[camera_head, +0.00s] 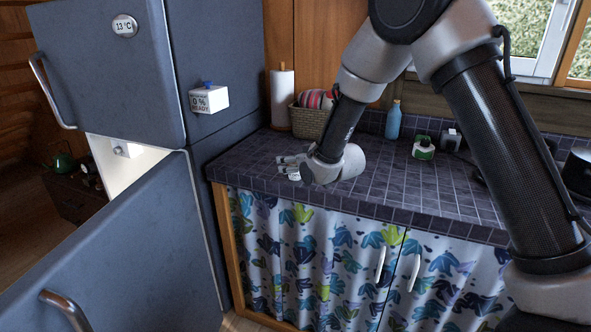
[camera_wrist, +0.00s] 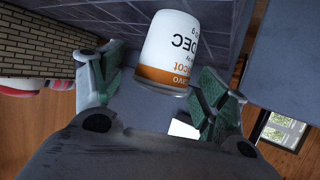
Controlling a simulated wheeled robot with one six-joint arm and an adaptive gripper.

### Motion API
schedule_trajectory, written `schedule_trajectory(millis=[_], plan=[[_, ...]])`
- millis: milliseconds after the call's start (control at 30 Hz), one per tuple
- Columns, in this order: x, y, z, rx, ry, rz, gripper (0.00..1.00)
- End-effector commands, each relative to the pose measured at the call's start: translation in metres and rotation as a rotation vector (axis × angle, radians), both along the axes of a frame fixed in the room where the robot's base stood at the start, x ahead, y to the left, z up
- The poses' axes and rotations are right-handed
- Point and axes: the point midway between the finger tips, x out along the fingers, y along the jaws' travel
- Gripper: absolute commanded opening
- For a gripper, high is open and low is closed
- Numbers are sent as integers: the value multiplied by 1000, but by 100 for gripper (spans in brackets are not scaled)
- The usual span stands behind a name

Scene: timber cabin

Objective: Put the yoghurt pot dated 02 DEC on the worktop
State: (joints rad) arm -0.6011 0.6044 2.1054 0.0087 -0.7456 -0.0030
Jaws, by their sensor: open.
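A white yoghurt pot (camera_wrist: 172,48) with an orange band fills the upper middle of the wrist view. Its print is upside down in that view; "DEC" and part of "apricot" are readable, but the day number is not clear. The pot appears to stand on the dark tiled worktop (camera_head: 420,197); its contact there is hard to see. My gripper (camera_wrist: 155,88) is open, with a green-padded finger on each side of the pot and gaps between. In the head view my gripper (camera_head: 288,164) is low over the worktop's left part, near the front edge.
The fridge (camera_head: 105,75) stands left with its lower door (camera_head: 120,260) open. A basket (camera_head: 308,122), paper roll (camera_head: 282,100), blue bottle (camera_head: 394,121) and green-and-white item (camera_head: 424,148) stand along the back. The worktop's middle is clear.

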Motion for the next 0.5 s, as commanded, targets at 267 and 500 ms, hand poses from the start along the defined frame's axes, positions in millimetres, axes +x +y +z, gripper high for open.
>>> schedule_trajectory(millis=[267, 500], plan=[[0, 0, 0, 0, 0, 0, 45], [0, 0, 1, 1, -1, 0, 15]])
